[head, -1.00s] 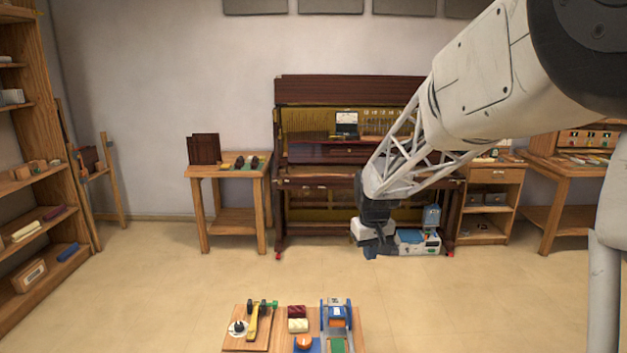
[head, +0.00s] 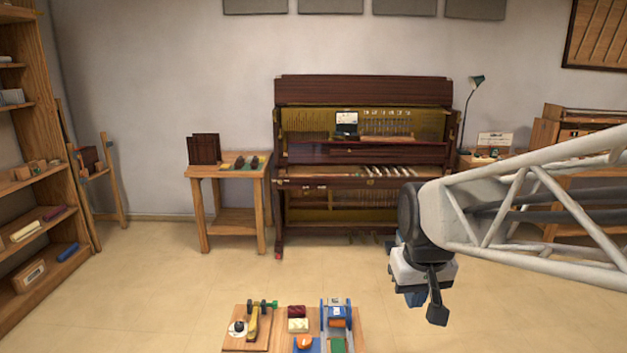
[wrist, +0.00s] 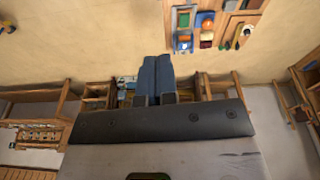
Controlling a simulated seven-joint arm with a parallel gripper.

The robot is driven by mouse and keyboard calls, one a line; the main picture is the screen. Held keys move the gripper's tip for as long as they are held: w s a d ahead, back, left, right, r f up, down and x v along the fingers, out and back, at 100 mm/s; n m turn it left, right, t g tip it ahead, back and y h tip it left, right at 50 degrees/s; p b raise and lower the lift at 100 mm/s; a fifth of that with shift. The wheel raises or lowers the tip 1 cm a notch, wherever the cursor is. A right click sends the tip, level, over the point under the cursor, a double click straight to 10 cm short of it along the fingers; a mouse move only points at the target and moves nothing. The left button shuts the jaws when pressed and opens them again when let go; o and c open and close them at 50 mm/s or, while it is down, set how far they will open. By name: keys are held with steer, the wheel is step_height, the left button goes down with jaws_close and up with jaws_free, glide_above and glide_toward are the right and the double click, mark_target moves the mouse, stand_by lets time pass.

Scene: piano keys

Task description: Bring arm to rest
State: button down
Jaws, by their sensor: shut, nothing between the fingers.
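My gripper (head: 412,298) hangs over the open floor, right of centre in the head view, below the end of my white lattice arm. Its two blue fingers are side by side and closed in the wrist view (wrist: 156,62), with nothing between them. The brown upright piano (head: 362,90) stands against the back wall, its front open. A few pale keys (head: 390,171) lie on its key shelf. My gripper is apart from the piano and in front of its lower right side, which my arm partly hides.
A wooden workbench (head: 275,318) with tools and small parts is at the bottom centre, left of my gripper. A side table (head: 205,172) stands left of the piano, a shelf unit (head: 45,190) at far left. A lamp (head: 475,82) is right of the piano. Open floor (head: 180,285) lies between.

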steer(key=s+f+m, duration=0.1)
steer(key=s+f, duration=0.1)
steer(key=s, duration=1.2)
steer(key=shift+d, duration=0.45)
